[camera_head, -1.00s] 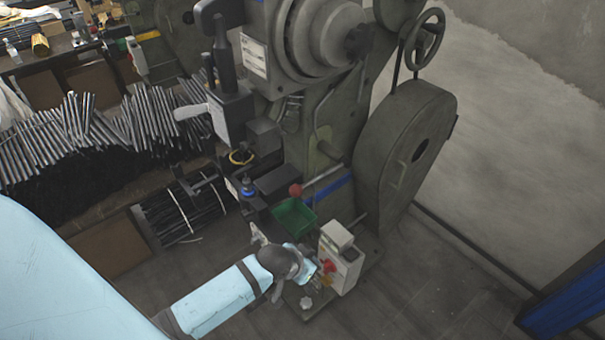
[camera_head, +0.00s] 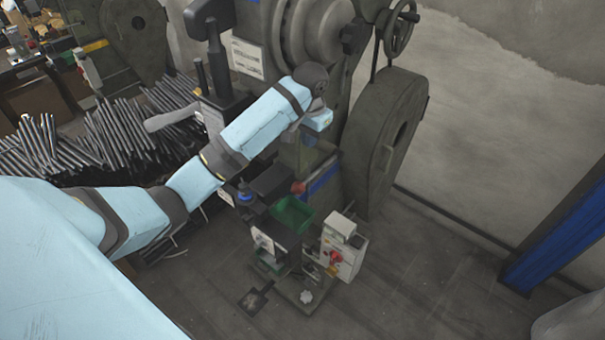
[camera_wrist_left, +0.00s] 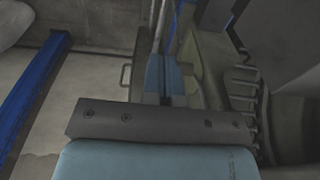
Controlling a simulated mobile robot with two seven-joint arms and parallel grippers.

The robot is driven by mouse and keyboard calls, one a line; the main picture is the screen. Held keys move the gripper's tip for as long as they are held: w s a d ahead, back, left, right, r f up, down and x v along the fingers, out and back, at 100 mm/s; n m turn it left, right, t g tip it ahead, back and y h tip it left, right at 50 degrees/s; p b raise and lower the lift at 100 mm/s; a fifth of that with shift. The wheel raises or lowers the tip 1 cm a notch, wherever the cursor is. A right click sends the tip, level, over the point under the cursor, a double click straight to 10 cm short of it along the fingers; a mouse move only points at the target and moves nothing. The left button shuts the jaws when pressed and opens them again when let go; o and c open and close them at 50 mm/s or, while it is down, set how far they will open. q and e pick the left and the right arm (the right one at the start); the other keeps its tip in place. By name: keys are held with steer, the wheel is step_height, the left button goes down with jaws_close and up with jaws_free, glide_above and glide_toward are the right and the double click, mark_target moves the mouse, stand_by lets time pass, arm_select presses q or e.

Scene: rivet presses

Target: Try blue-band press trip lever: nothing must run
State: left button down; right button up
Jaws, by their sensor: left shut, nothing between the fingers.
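The grey press (camera_head: 375,170) has a blue band (camera_head: 324,178) low on its body. A lever with a red ball (camera_head: 298,188) on its end sticks out in front of the band; much of its rod is hard to make out. My left gripper (camera_head: 318,120) is in front of the press body, above the red ball and apart from it in the picture. Its fingertips are hidden in the head view. In the left wrist view the left fingers (camera_wrist_left: 164,76) are together with nothing between them. My right gripper is not in view.
A control box (camera_head: 345,250) with a red knob (camera_head: 335,257) stands below right of a green bin (camera_head: 292,214). Metal rods (camera_head: 110,135) lie piled at left. A blue post (camera_head: 560,240) stands at right. The floor between press and post is clear.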

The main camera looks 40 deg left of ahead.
arm_select(q)
steer(key=shift+w+a+r, duration=0.1)
steer(key=shift+r, duration=0.3)
steer(key=b, duration=0.3)
glide_above(302, 183)
steer(key=w+d, duration=0.1)
steer(key=w, duration=0.1)
step_height(302, 183, down, 6)
steer(key=f+p, duration=0.1)
steer(key=f, duration=0.1)
steer(key=s+f+p, duration=0.1)
steer(key=f, duration=0.1)
steer(key=f+p, duration=0.1)
steer(key=f, duration=0.1)
steer(key=shift+s+a+f, duration=0.15)
steer(key=shift+s+a, duration=0.1)
steer(key=shift+a, duration=0.1)
steer(key=shift+s+f, duration=0.25)
steer(key=shift+f, duration=0.25)
